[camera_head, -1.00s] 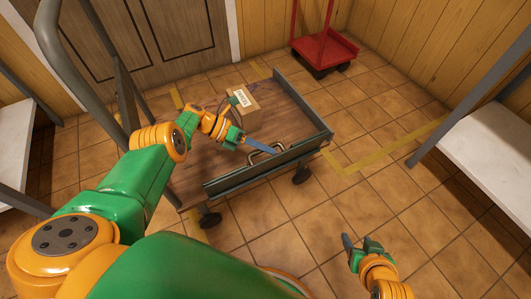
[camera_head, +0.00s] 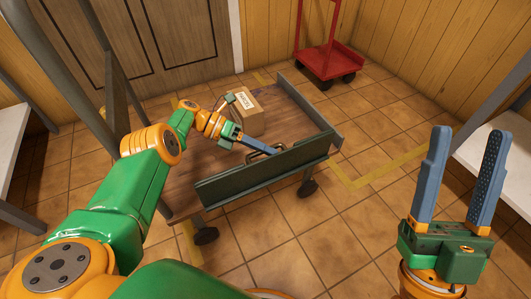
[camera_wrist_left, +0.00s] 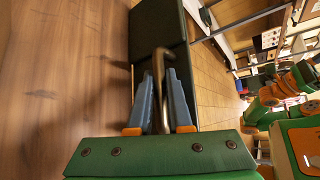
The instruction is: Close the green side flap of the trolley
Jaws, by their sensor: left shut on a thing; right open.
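The trolley (camera_head: 165,200) has a wooden deck, and its dark green side flap (camera_head: 265,172) stands raised along the near edge. The exact tilt of the flap is hard to tell. A brass-coloured handle (camera_head: 258,151) sits at the flap's deck side. My left gripper (camera_head: 262,149) reaches over the deck and is shut on this handle. In the left wrist view, the handle (camera_wrist_left: 160,65) lies between the two blue fingers, with the dark green flap (camera_wrist_left: 158,30) beyond. My right gripper (camera_head: 468,133) is open and empty, raised at the right, apart from the trolley.
A cardboard box (camera_head: 246,120) with a label stands on the deck behind my left gripper. A grey end panel (camera_head: 308,110) closes the trolley's right end. A red cart (camera_head: 330,62) stands at the back. Clear tiled floor (camera_head: 320,235) lies between the trolley and my right gripper.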

